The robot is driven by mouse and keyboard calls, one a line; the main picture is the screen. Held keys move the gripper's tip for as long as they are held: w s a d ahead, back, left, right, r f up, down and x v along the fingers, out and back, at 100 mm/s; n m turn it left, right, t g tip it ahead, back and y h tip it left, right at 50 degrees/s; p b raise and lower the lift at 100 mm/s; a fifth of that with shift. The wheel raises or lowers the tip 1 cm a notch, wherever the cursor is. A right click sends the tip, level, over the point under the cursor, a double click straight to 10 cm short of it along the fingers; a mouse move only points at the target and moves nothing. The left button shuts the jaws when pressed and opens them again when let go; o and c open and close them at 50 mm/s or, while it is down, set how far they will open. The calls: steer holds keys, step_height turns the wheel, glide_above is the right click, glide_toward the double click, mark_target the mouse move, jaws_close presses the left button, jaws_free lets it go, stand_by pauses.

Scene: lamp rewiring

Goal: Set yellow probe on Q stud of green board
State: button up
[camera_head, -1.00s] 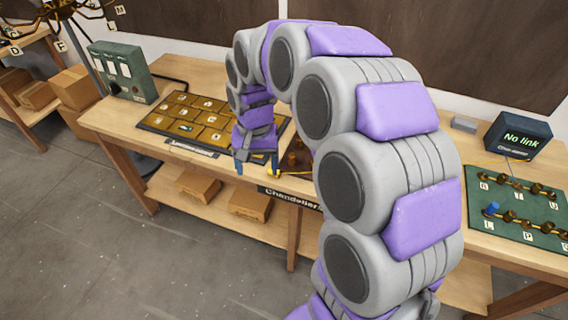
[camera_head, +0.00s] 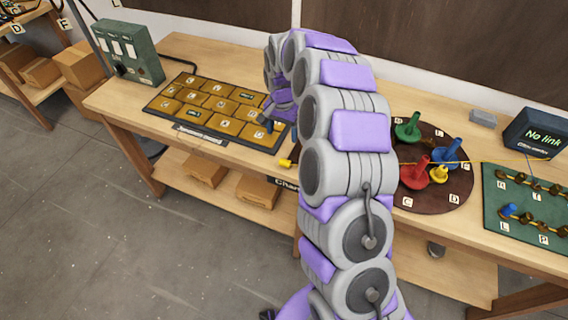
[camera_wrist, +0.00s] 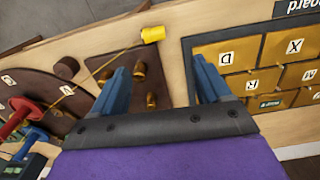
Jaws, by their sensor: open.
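The yellow probe (camera_head: 285,163) is a short yellow cylinder at the table's front edge. In the wrist view the probe (camera_wrist: 152,34) lies on its side, with a thin yellow cord running left from it. My gripper (camera_wrist: 160,66) is open and empty, its blue fingers apart over a brown board, with the probe beyond the fingertips. In the head view my gripper (camera_head: 276,126) is partly hidden by my arm. The green board (camera_head: 491,208) is at the far right, cut by the frame edge, with several brass studs. A blue probe (camera_head: 508,211) stands on it. I cannot read a Q label.
A dark round disc (camera_head: 432,199) carries coloured pegs between my arm and the green board. A "No link" box (camera_head: 536,134) stands behind the board. The brass-tiled panel (camera_head: 216,107) is left of my gripper. The brown board (camera_wrist: 128,60) has upright brass studs.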

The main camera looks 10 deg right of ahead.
steer(key=b, duration=0.1)
glide_above(285, 161)
steer(key=w, duration=0.1)
step_height(285, 161, down, 8)
steer(key=shift+r, duration=0.15)
steer(key=f, duration=0.2)
steer(key=f+b, duration=0.1)
steer(key=s+f, duration=0.1)
steer(key=f, duration=0.1)
steer(key=shift+f+b, duration=0.3)
steer(key=shift+r, duration=0.1)
steer(key=shift+c, duration=0.6)
steer(key=c, duration=1.1)
steer(key=shift+w+r+p, duration=0.1)
steer(key=shift+r+p, duration=0.5)
steer(key=shift+r, duration=1.4)
steer(key=shift+s+f, duration=0.1)
steer(key=shift+s, duration=0.3)
steer(key=s+r+p, duration=0.1)
steer(key=s+p, duration=0.1)
steer(key=s, duration=1.3)
steer(key=w+r+n, duration=0.7)
steer(key=w+r, duration=0.2)
steer(key=shift+w+a+n, duration=0.15)
steer(key=shift+w+n, duration=0.1)
steer(key=shift+n, duration=0.15)
